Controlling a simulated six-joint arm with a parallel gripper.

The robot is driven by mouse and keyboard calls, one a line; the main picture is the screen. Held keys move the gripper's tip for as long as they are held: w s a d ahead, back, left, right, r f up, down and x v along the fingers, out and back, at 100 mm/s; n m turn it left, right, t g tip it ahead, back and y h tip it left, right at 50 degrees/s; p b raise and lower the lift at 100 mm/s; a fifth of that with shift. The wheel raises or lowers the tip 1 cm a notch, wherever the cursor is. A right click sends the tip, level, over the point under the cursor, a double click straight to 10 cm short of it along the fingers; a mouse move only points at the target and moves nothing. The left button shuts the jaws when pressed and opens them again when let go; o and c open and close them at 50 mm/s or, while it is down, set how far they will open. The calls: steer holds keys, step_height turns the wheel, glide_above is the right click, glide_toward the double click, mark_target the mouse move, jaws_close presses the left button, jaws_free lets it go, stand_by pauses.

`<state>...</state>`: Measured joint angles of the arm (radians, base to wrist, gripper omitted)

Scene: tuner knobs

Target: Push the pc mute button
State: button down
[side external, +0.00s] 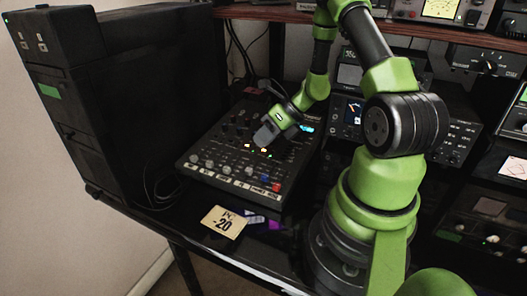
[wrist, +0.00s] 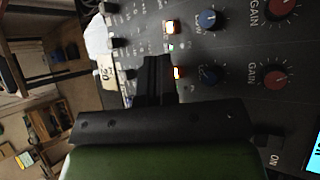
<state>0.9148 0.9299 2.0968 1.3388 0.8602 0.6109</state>
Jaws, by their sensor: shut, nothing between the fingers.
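The black mixer (side external: 215,150) lies on the desk, covered in knobs and small buttons. My gripper (side external: 262,138) is shut and empty, low over the middle of its panel. A second lit button (wrist: 170,27) sits farther up in the picture. I cannot tell whether the fingertips touch the panel. The lit buttons also show in the side view, one at the left (side external: 249,146) and one at the right (side external: 265,150). No readable label marks either as the PC mute.
A card reading "PC -20" (side external: 224,222) lies in front of the mixer. A black computer tower (side external: 130,90) stands left. Radio gear (side external: 455,140) stands right. Blue knobs (wrist: 210,19) and red gain knobs (wrist: 274,80) rise near the fingers.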

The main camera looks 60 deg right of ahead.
mark_target(263, 152)
steer(key=shift+f, duration=0.4)
stand_by(0.4)
steer(key=shift+r, duration=0.1)
steer(key=shift+r, duration=0.75)
step_height(263, 152, up, 6)
steer(key=shift+a, duration=0.35)
